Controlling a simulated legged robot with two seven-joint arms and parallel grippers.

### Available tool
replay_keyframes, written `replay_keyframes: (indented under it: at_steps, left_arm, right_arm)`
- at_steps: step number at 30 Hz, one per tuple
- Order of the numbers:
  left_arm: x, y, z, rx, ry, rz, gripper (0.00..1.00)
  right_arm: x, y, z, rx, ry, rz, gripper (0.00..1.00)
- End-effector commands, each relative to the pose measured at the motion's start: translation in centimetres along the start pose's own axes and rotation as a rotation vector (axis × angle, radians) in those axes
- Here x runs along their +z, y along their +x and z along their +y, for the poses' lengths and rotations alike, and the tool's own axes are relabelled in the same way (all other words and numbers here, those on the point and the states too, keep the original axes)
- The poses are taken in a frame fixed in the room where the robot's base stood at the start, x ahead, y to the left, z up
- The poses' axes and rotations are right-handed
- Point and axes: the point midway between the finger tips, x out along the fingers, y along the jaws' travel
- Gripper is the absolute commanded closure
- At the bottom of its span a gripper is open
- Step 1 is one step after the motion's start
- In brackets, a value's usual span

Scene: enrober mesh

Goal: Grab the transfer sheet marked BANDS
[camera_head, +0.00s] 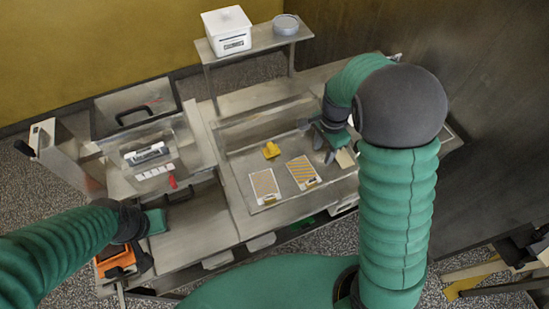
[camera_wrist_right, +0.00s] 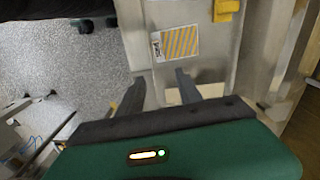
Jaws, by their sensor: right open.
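A sheet with orange diagonal stripes (camera_head: 303,171) lies flat in the metal tray area; it also shows in the right wrist view (camera_wrist_right: 181,42), with a small label at one end too small to read. A sheet with a finer tan pattern (camera_head: 264,186) lies to its left. A third, pale sheet (camera_head: 345,158) is partly hidden by my right gripper. My right gripper (camera_wrist_right: 159,82) is open and empty, its fingers above and to the right of the striped sheet in the head view. My left gripper (camera_head: 154,222) is at the lower left, its fingers not clear.
A yellow block (camera_head: 271,150) stands behind the sheets. A shelf (camera_head: 258,40) at the back bears a white box (camera_head: 227,31) and a grey round container (camera_head: 286,24). A machine with a clear cover (camera_head: 148,155) and a red handle (camera_head: 172,183) stands left. An orange item (camera_head: 113,262) is near my left gripper.

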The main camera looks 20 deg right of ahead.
Motion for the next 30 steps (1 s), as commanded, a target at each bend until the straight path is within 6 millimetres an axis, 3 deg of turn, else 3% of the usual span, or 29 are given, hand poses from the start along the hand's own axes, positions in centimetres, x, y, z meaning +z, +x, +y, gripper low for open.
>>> replay_keyframes:
  at_steps: [4,15,23,30]
  left_arm:
    - [-0.1,-0.5,0.0,0.000,0.001,-0.001,1.00]
    - [-0.3,-1.3,0.0,0.000,0.001,-0.001,1.00]
    - [-0.5,-2.4,0.0,0.000,0.001,-0.001,1.00]
    - [-0.8,-3.4,0.0,0.000,0.001,0.000,1.00]
  right_arm:
    - [-0.5,0.6,0.0,0.010,0.054,-0.002,0.58]
    - [-0.4,9.8,-0.1,0.013,0.049,-0.003,0.58]
    - [0.1,12.7,0.2,0.012,0.048,-0.003,0.58]
    - [0.3,16.5,0.3,0.009,0.048,-0.001,0.58]
